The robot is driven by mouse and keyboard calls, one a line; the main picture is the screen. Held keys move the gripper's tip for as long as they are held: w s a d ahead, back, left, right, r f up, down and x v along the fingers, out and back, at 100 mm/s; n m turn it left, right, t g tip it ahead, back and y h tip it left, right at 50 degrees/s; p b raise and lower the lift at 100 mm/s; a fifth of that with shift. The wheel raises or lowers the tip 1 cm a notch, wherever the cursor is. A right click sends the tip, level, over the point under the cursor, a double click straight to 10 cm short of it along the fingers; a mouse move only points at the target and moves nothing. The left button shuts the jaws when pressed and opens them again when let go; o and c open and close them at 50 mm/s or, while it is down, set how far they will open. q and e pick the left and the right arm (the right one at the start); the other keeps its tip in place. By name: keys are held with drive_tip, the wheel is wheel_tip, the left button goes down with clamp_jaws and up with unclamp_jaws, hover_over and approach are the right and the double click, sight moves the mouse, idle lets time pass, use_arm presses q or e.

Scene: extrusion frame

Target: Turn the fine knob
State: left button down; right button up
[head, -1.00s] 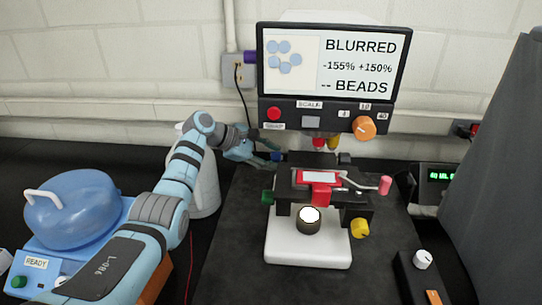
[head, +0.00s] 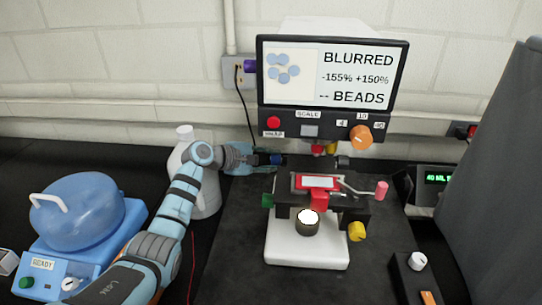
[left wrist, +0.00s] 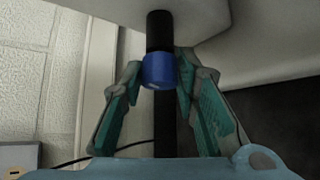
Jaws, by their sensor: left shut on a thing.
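A blue knob (head: 277,159) sits on a dark shaft at the left of the microscope-like device, behind its stage; no label on it shows. My left gripper (head: 268,160) reaches it from the left and is shut on it. In the left wrist view the blue knob (left wrist: 159,71) lies between the fingertips of my left gripper (left wrist: 158,74), with a black shaft beyond it. The screen (head: 333,78) reads BLURRED, -155% +150%, -- BEADS, beside pale blue discs. My right gripper is out of view.
The stage holds a red slide holder (head: 318,185). A green knob (head: 267,201), yellow knob (head: 356,231) and orange knob (head: 360,137) are nearby. A white bottle (head: 204,190) stands behind my left arm. A blue domed machine (head: 78,208) is at the left.

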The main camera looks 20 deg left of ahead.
use_arm(q)
drive_tip(key=shift+s+f+m+t+b, duration=0.1)
drive_tip(key=shift+f+m+t+b, duration=0.15)
drive_tip(key=shift+m+t+b, duration=0.75)
drive_tip(key=c, duration=1.2)
unclamp_jaws()
drive_tip(key=shift+c, duration=0.2)
drive_tip(key=v, duration=1.2)
